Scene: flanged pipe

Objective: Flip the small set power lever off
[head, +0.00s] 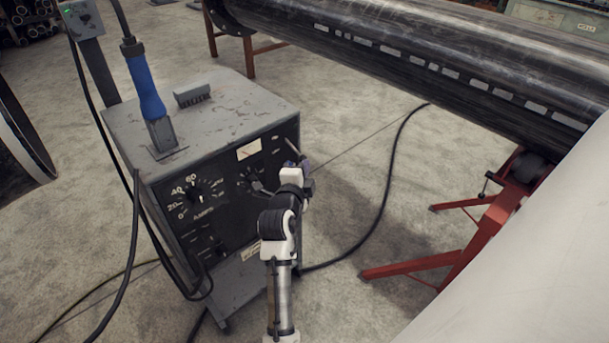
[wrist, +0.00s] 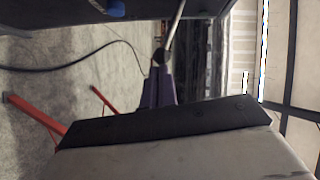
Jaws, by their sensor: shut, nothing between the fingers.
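The small grey welding set (head: 215,150) stands on the floor at the left of the head view, its dark front panel facing right and toward me. A thin metal lever (head: 291,146) sticks out near the panel's upper right corner. In the wrist view the lever (wrist: 175,32) shows as a pale rod with a dark knob at its end. My gripper (head: 306,165) is just beside the lever's outer end. Its purple fingers (wrist: 157,82) are shut and empty, with the tips close to the knob. I cannot tell whether they touch it.
A blue-handled piece (head: 146,90) and a grey block (head: 192,94) are on top of the set. A large dark pipe (head: 440,70) runs behind, above a red stand (head: 470,245). Black cables (head: 375,205) hang and lie around the set.

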